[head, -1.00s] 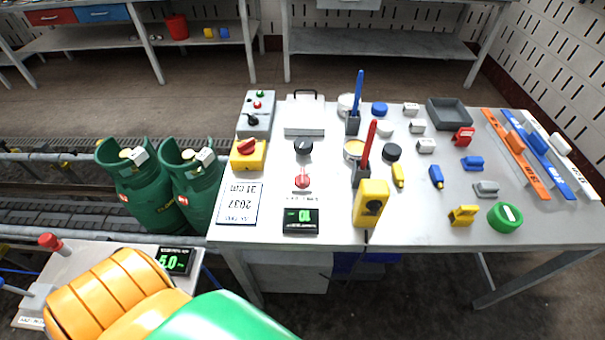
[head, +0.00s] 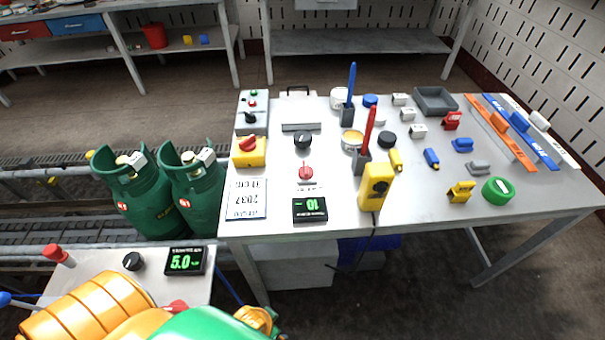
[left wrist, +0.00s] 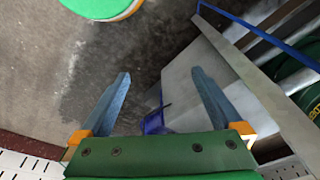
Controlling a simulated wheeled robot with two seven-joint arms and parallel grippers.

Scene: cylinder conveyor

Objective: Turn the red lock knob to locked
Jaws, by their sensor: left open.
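A red knob (head: 249,143) sits on a yellow box at the left edge of the main table. A second red knob (head: 306,173) is on the tabletop below a black knob. A third red knob (head: 178,306) shows partly behind my arm on the low left panel. I cannot tell from labels which is the lock knob. My left gripper (left wrist: 160,80) is open and empty in the left wrist view, apart from all the knobs, with floor and a grey table side beyond its fingers. Its fingers do not show in the head view. My right gripper is not in view.
The low panel (head: 100,272) at lower left carries a red-topped lever, a black knob (head: 132,261) and a 5.0 display (head: 185,261). Green gas cylinders (head: 142,190) stand behind it on the conveyor. The main table (head: 400,222) holds many small items.

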